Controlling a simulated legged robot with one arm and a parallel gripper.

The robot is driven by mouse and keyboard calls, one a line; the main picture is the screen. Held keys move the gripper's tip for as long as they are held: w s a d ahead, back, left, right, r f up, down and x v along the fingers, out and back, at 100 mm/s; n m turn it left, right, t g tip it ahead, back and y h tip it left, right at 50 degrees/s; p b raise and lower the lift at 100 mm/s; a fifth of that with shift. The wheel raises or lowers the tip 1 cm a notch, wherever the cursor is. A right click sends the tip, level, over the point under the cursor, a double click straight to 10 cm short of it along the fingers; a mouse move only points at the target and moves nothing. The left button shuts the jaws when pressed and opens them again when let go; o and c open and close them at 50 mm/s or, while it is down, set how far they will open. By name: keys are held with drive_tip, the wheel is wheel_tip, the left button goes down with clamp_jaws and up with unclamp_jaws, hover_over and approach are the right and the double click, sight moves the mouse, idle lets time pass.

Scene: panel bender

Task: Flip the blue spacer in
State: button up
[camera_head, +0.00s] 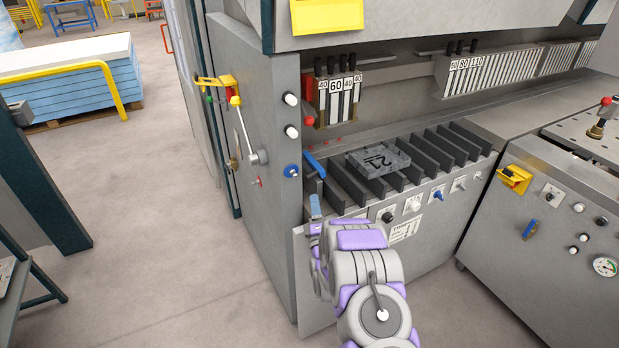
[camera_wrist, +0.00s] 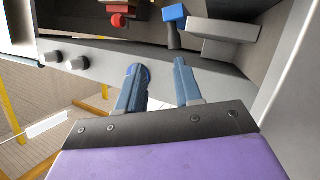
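The blue spacer (camera_head: 315,165) is a small blue bar at the left end of the row of dark slotted plates. In the wrist view a blue block (camera_wrist: 175,12) on a grey stem, apparently this spacer, shows at the top, beyond my fingertips. My gripper (camera_wrist: 158,65) is open, with two blue-grey fingers apart and nothing between them. In the head view my gripper (camera_head: 315,206) is just below and in front of the spacer, apart from it. My arm hides part of the machine front there.
A grey block marked 21 (camera_head: 379,160) lies on the dark plates (camera_head: 433,152). A blue round knob (camera_head: 291,171) sits on the side panel, partly behind my left finger in the wrist view.

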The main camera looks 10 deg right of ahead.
drive_tip(key=shift+w+r+p, duration=0.15)
drive_tip(key=shift+w+p, duration=0.15)
drive_tip(key=shift+p, duration=0.6)
drive_tip(key=a+p, duration=0.1)
drive_tip(key=p, duration=0.1)
drive_tip(key=shift+w+p, duration=0.3)
drive_tip(key=shift+w, duration=0.1)
drive_tip(key=w+b, duration=0.2)
drive_tip(key=w, duration=0.6)
drive_tip(key=shift+w+d+r, duration=0.15)
drive_tip(key=shift+w+r, duration=0.15)
drive_tip(key=shift+r, duration=0.1)
clamp_jaws()
